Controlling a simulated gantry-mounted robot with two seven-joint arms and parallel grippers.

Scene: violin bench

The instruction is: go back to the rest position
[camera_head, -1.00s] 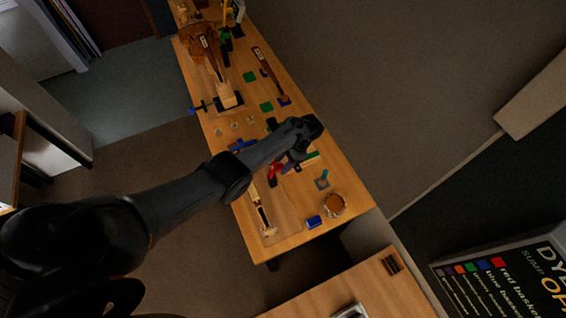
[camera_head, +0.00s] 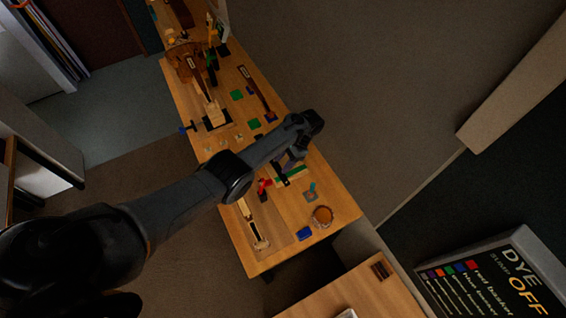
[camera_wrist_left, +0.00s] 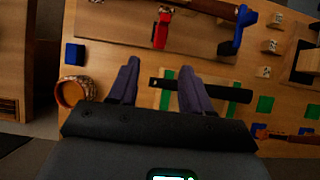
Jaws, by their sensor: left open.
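My left gripper (camera_head: 284,172) is open and empty above the right half of the wooden workbench (camera_head: 334,192), with its arm reaching in from the left. In the left wrist view its two dark fingers (camera_wrist_left: 158,84) stand wide apart. A black bar (camera_wrist_left: 228,92) and a green strip (camera_wrist_left: 166,98) lie beneath them on the bench, and I see nothing between the fingertips. My right gripper is in neither view now.
A round brown pot (camera_head: 321,216) and a blue block (camera_head: 305,233) stand near the bench's front end. A red tool (camera_head: 264,186) lies close to the gripper. A violin (camera_head: 188,58) is at the far end. The floor right of the bench is clear.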

